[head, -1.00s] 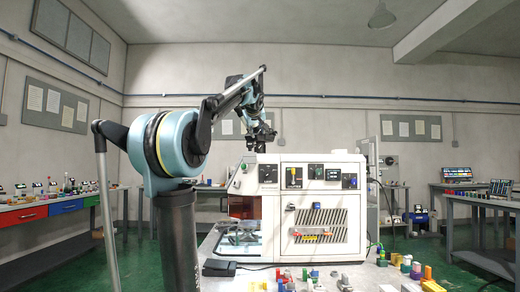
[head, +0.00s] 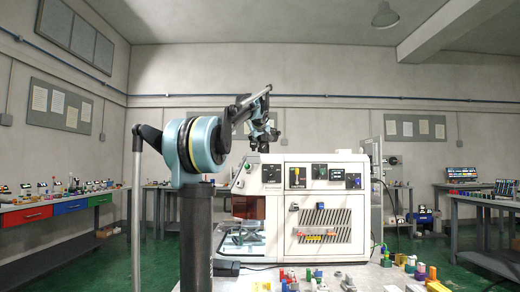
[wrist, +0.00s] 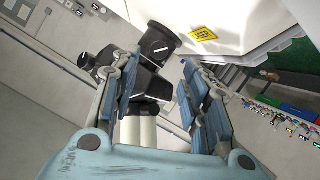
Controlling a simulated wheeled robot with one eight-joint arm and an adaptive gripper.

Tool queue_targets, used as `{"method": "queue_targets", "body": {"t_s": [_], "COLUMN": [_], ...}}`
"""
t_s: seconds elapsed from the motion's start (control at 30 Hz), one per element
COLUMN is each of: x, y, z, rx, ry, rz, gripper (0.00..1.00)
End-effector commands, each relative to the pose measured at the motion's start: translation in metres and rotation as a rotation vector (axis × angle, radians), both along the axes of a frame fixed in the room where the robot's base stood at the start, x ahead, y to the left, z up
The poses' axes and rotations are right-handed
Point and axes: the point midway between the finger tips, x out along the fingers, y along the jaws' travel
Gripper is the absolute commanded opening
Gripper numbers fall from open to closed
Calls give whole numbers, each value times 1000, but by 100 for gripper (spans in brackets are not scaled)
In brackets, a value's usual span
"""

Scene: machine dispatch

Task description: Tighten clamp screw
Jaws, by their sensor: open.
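My gripper (head: 264,146) is above the left part of the white machine's top in the head view. In the wrist view its two blue-padded fingers (wrist: 157,64) stand apart, with nothing gripped between them. A black knob-like part (wrist: 158,42) with a white line shows near the fingertips; I cannot tell what it belongs to. The white machine (head: 272,187) has a dark red guard (head: 248,207) and a lit opening at its lower left. Its casing with a yellow laser label (wrist: 203,34) shows in the wrist view. I cannot make out the clamp screw.
Coloured small parts (head: 408,263) lie on the table in front of the machine. A black cable runs along its right side. A bench with red, blue and green drawers (head: 70,206) stands at the left, another bench (head: 485,199) at the right. Green floor lies between.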

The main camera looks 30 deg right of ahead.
Motion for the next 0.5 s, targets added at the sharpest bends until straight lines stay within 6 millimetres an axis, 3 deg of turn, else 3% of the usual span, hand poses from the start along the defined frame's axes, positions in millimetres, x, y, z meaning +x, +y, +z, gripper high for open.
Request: {"method": "queue_targets", "body": {"t_s": [0.23,0.5], "x": [31,50], "y": [-23,-37], "z": [-15,-24], "rx": [0,0], "ry": [-1,0], "rz": [1,0], "gripper": [42,42]}}
